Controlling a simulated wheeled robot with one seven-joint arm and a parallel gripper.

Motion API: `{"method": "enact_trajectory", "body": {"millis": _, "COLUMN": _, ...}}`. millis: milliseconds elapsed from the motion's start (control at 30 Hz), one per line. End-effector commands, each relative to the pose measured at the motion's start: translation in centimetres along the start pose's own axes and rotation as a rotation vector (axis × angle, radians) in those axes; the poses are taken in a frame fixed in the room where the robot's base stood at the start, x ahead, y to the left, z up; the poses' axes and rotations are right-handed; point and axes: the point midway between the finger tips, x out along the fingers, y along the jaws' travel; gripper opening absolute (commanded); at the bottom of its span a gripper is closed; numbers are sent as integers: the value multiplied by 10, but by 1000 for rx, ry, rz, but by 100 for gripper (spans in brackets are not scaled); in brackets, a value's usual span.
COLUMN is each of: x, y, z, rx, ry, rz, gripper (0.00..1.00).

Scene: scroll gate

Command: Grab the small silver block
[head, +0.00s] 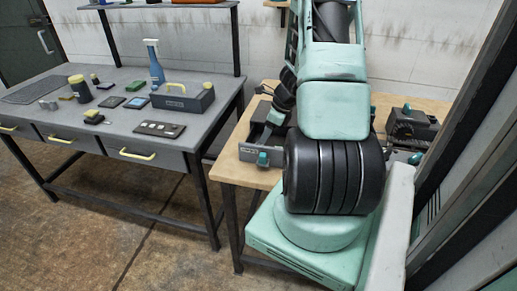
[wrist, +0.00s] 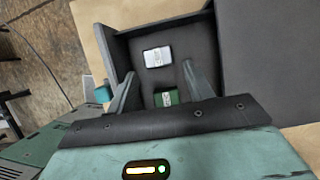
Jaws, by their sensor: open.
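In the wrist view the small silver block (wrist: 157,57), pale with dark marks on top, lies on the floor of an open dark grey drawer or tray (wrist: 125,47). My gripper (wrist: 159,70) is open over this tray, one finger to each side, with the silver block between and slightly beyond the fingertips. Nothing is held. A small green block (wrist: 166,98) lies nearer, between the fingers, partly hidden by my gripper body. In the head view my arm hides most of the tray, and its grey front (head: 247,154) shows; the silver block is not visible there.
The tray's side walls stand close around my fingers. A teal knob (wrist: 103,94) is on its left side. It rests on a wooden table (head: 228,168). On the left, a grey workbench (head: 112,137) holds a spray bottle (head: 154,62), a toolbox (head: 183,98) and several small items.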

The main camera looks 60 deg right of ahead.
Motion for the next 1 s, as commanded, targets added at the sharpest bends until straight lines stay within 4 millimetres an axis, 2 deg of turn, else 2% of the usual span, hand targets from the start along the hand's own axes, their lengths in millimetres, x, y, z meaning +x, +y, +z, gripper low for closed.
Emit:
{"method": "enact_trajectory", "body": {"millis": 167, "x": 11, "y": 1, "z": 0, "rx": 2, "ry": 0, "rz": 1, "gripper": 52}}
{"method": "enact_trajectory", "body": {"millis": 500, "x": 56, "y": 3, "z": -1, "rx": 1, "ry": 0, "rz": 0, "gripper": 52}}
{"method": "enact_trajectory", "body": {"millis": 767, "x": 59, "y": 3, "z": 0, "rx": 0, "ry": 0, "rz": -1, "gripper": 52}}
{"method": "enact_trajectory", "body": {"millis": 800, "x": 59, "y": 3, "z": 0, "rx": 0, "ry": 0, "rz": -1, "gripper": 49}}
{"method": "enact_trajectory", "body": {"millis": 900, "x": 59, "y": 3, "z": 0, "rx": 0, "ry": 0, "rz": -1, "gripper": 21}}
{"method": "enact_trajectory", "body": {"millis": 933, "x": 59, "y": 3, "z": 0, "rx": 0, "ry": 0, "rz": -1, "gripper": 16}}
{"method": "enact_trajectory", "body": {"millis": 1000, "x": 58, "y": 3, "z": 0, "rx": -1, "ry": 0, "rz": -1, "gripper": 16}}
